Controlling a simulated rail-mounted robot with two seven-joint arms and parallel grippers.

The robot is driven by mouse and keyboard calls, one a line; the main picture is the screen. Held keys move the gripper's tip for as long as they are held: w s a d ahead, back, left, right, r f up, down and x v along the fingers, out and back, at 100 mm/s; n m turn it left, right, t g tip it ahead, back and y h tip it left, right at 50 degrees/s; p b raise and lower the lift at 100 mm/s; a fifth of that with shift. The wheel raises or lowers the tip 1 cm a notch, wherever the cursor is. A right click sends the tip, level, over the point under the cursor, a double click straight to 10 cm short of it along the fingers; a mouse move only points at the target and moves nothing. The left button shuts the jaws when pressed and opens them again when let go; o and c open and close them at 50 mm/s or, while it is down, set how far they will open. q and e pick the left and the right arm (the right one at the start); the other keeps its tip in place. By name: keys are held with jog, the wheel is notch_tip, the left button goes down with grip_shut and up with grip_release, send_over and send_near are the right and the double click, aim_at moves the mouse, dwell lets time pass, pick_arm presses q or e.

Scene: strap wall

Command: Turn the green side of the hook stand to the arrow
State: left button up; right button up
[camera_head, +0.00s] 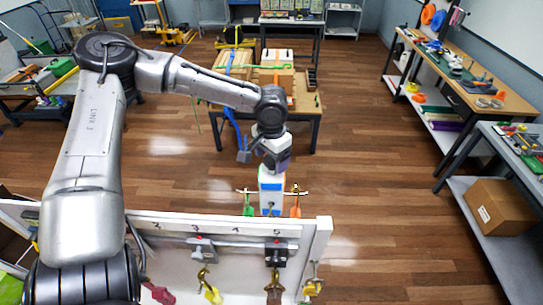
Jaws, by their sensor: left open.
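The hook stand (270,197) is a small upright block with white and blue on its near face, just beyond the white panel. Thin hooks stick out to its left and right. A green piece (249,205) hangs at its left and an orange piece (296,206) at its right. A thin green edge shows at the block's left. My left gripper (273,166) is open and points down at the stand's top; its fingertips are hard to make out, and I cannot tell if they touch. I cannot make out the arrow. My right gripper is out of view.
The white numbered panel (325,232) crosses the front, with clips and hooks holding yellow, brown and red pieces. A table with boxes (308,103) stands behind the stand. Benches line the right side, with a cardboard box (497,206) on a low shelf. Wooden floor right of the stand is clear.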

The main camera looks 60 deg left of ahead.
pick_arm(q)
jog(key=shift+c, duration=0.2)
jog(key=shift+w, duration=0.1)
jog(key=c, duration=1.2)
